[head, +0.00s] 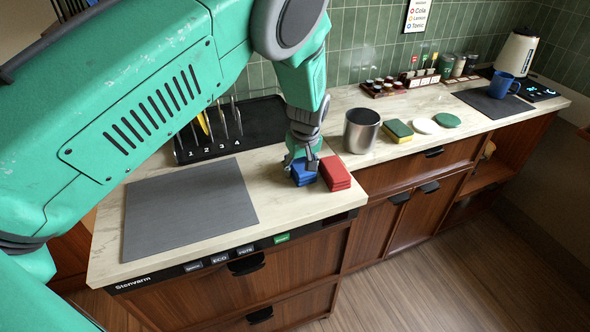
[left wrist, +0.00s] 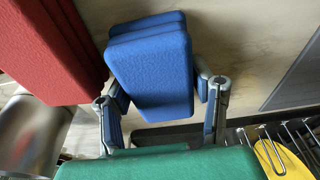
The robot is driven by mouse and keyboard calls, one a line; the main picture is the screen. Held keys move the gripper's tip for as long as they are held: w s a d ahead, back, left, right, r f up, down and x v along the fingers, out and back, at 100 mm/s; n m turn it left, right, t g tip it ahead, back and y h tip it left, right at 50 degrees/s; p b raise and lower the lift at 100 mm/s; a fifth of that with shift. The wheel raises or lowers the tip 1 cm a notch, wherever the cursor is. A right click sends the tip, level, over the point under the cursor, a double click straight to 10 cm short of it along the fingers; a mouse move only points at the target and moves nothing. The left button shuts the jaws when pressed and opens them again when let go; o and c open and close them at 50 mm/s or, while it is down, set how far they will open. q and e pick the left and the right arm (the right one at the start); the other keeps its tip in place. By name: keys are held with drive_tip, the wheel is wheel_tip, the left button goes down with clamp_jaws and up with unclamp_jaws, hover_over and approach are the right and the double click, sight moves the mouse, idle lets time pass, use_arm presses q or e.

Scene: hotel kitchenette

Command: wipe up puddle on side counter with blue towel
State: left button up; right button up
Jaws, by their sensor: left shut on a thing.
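The folded blue towel (head: 303,173) is at the right part of the near counter, just left of the folded red towel (head: 335,173). My left gripper (head: 301,160) comes down from above and is shut on the blue towel. In the left wrist view the blue towel (left wrist: 150,62) sits between the two fingers (left wrist: 163,108), with the red towel (left wrist: 50,45) beside it at upper left. I cannot tell whether the blue towel rests on the counter or is slightly raised. I cannot make out a puddle. My right gripper is not in view.
A grey mat (head: 190,208) covers the counter's left part. A black tray with numbered utensil slots (head: 225,130) stands behind. A metal canister (head: 361,131), sponge (head: 397,131), white disc (head: 425,126) and green disc (head: 447,120) stand right. A blue mug (head: 503,86) is farther off.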

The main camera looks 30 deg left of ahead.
sight(264, 176)
use_arm(q)
drive_tip(key=shift+w+a+b, duration=0.3)
drive_tip(key=shift+w+a, duration=0.2)
drive_tip(key=shift+a, duration=0.35)
drive_tip(key=shift+s+a+p, duration=0.55)
drive_tip(key=shift+s+a, duration=0.05)
drive_tip(key=shift+s, duration=0.1)
drive_tip(key=shift+s+a+f, duration=0.1)
drive_tip(key=shift+s+a, duration=0.25)
drive_tip(key=shift+s, duration=0.1)
drive_tip(key=shift+s+a+p, duration=0.7)
drive_tip(key=shift+s+p, duration=0.15)
drive_tip(key=shift+s, duration=0.15)
drive_tip(key=shift+s+a, duration=0.3)
drive_tip(key=shift+a, duration=0.05)
drive_tip(key=shift+s+a+p, duration=0.75)
drive_tip(key=shift+s+a, duration=0.05)
drive_tip(key=shift+s, duration=0.1)
drive_tip(key=shift+a, duration=0.15)
